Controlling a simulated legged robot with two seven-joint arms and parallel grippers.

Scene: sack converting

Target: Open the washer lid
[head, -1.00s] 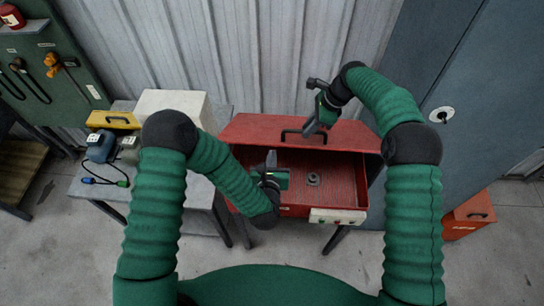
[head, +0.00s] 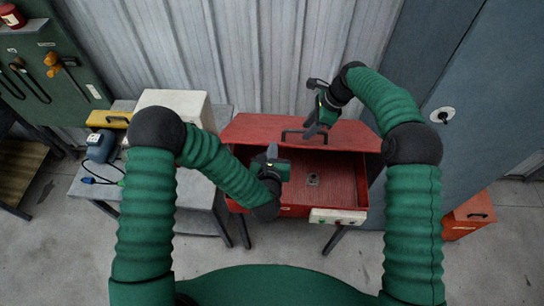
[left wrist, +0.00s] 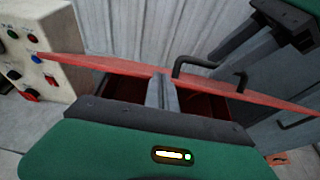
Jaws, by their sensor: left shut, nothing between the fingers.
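The washer is a red box (head: 290,211) whose lid (head: 345,135) stands raised at the back, leaving the red tub and a small round fitting (head: 313,179) in view. A dark handle (head: 292,136) is on the lid; it also shows in the left wrist view (left wrist: 242,82). My left gripper (head: 271,152) is shut and empty, over the left part of the opening, in front of the lid. In the left wrist view its fingers (left wrist: 162,92) overlap the lid's edge; contact is unclear. My right gripper (head: 310,131) is beside the handle, its fingers apart, apparently not holding it.
A white control box (head: 338,216) is on the washer's front. To the left, a grey table (head: 190,215) bears a pale box (head: 175,103) and a blue device (head: 100,147). A corrugated wall stands behind, a grey cabinet (head: 480,95) at right. An orange box (head: 468,218) is on the floor.

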